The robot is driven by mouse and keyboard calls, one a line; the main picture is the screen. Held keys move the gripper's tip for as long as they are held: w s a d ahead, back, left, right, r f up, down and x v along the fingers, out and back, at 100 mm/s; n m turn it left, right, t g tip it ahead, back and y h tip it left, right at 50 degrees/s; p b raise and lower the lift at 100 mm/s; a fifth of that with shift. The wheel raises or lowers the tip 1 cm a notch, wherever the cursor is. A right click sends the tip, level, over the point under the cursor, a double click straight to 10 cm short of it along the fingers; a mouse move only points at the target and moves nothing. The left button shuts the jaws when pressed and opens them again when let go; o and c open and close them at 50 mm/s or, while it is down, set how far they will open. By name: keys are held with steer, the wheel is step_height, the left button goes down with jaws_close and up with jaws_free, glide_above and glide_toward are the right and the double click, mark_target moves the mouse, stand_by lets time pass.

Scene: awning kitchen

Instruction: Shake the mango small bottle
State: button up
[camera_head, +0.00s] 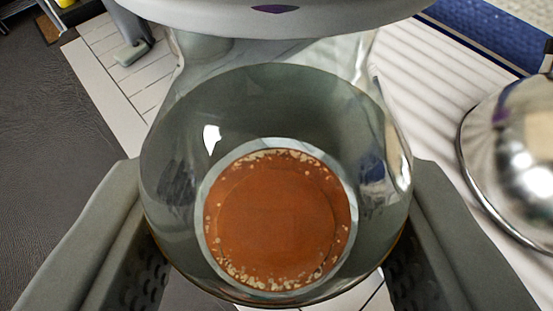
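A round, clear glass bottle (280,105) fills the middle of the view, seen from close up. A brown-orange disc with pale flecks round its edge shows through the glass in its lower part; I cannot tell whether it is contents or the base. No mango label is readable. My gripper (275,205) has one grey finger on each side of the bottle. Both fingers appear to press against its widest part, so it is held between them. The bottle's top end is partly hidden behind a pale grey rounded part at the top of the view.
A shiny metal dome (515,155) stands at the right on a white ribbed surface (420,75). A blue strip (480,40) lies behind it. Dark flooring (45,150) is clear at the left, beside white panels (105,75).

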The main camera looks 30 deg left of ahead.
step_height(320, 180, down, 5)
step_height(320, 180, up, 5)
steer(key=shift+f, duration=2.5)
